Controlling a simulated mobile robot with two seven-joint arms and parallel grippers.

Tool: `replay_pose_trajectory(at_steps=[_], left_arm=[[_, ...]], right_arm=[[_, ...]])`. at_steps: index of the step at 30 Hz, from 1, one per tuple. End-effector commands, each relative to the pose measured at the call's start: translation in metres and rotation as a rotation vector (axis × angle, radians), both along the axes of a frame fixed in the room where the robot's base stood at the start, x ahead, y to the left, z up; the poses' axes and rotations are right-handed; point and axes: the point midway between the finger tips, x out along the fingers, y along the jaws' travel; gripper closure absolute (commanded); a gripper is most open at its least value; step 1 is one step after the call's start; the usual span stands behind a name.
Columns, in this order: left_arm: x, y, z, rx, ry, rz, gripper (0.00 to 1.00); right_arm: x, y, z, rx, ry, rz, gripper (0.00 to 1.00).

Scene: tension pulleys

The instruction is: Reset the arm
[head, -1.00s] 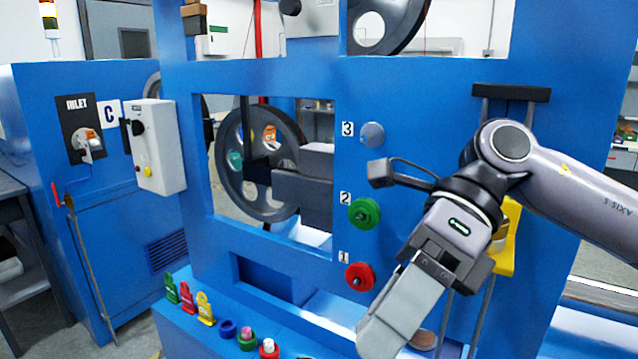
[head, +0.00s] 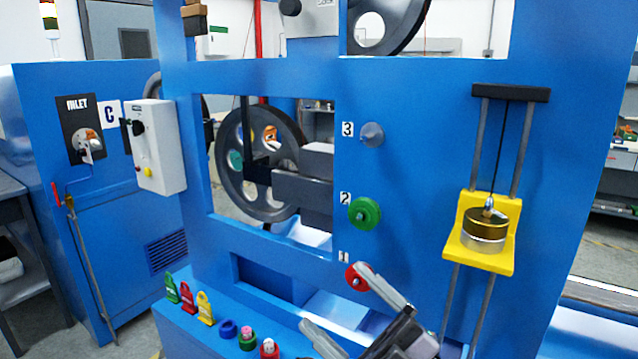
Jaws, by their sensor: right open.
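My right gripper (head: 353,311) is low in the head view, its two grey fingers spread wide and nothing between them. One finger overlaps the red pulley (head: 355,277) at post 1 in the picture; I cannot tell if they touch. A green pulley (head: 365,213) sits on post 2. Post 3 (head: 372,135) is bare grey metal. A brass and silver weight (head: 486,229) stands on the yellow carriage (head: 508,258) between two rods at the right, with a cord running up from it. My left gripper is out of view.
The blue machine frame (head: 430,120) fills the middle. Green, red and yellow tags (head: 188,296), a blue ring (head: 228,329) and other small coloured parts (head: 248,341) line its front ledge.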

Motion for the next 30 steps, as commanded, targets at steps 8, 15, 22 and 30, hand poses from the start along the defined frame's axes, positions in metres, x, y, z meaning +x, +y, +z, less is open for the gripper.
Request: replay_pose_trajectory(at_steps=[8,15,22,30], left_arm=[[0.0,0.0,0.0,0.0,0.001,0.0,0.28],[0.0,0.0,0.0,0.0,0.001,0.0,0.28],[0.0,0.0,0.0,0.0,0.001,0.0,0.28],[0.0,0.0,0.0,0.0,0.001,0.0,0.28]], right_arm=[[0.012,-0.06,-0.129,0.11,0.565,-0.268,0.09],[-0.038,-0.117,-0.258,0.15,1.058,-0.489,0.09],[-0.115,-0.158,-0.345,0.156,1.423,-0.648,0.09],[-0.146,-0.17,-0.369,0.153,1.54,-0.698,0.09]])
